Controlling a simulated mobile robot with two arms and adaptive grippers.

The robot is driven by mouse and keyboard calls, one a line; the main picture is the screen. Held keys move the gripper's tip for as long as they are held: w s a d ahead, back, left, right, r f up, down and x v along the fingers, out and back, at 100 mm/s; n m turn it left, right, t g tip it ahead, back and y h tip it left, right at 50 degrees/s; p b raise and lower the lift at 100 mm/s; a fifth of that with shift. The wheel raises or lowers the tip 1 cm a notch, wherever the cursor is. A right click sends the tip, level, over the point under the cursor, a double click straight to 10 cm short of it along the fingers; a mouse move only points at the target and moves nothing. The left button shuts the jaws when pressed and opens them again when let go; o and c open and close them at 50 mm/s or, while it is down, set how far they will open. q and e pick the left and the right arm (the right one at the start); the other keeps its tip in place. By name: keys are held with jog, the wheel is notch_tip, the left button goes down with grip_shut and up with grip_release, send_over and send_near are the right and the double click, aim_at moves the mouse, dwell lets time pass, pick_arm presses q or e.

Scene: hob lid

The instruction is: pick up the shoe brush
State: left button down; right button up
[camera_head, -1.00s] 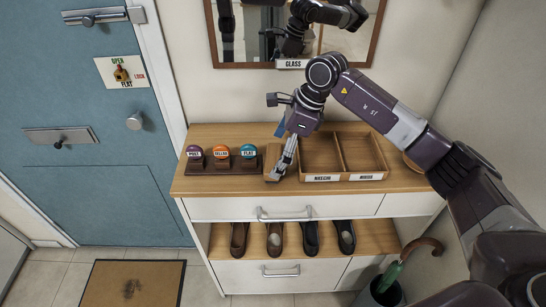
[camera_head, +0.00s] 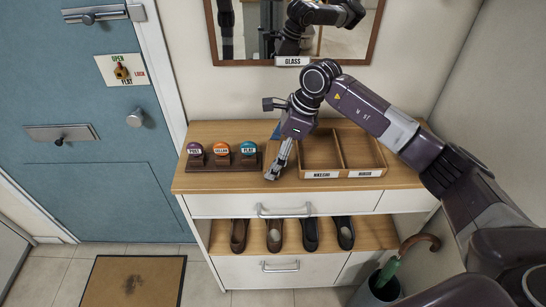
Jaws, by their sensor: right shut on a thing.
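The shoe brush (camera_head: 271,153) is a small brown block on the wooden cabinet top, between the key rack and the open tray. My right gripper (camera_head: 271,175) reaches down over it from above and is shut on it, near its front end. The gripper's fingers hide part of the brush. I cannot tell whether the brush is clear of the top. My left gripper is not in view.
A wooden two-compartment tray (camera_head: 346,174) stands just right of the gripper. A mirror (camera_head: 352,45) hangs behind. Shoes (camera_head: 274,236) stand on the shelf below.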

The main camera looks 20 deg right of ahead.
aim_at(273, 154)
jog(key=shift+r, duration=0.15)
notch_tip(273, 154, up, 20)
jog(key=b, duration=0.4)
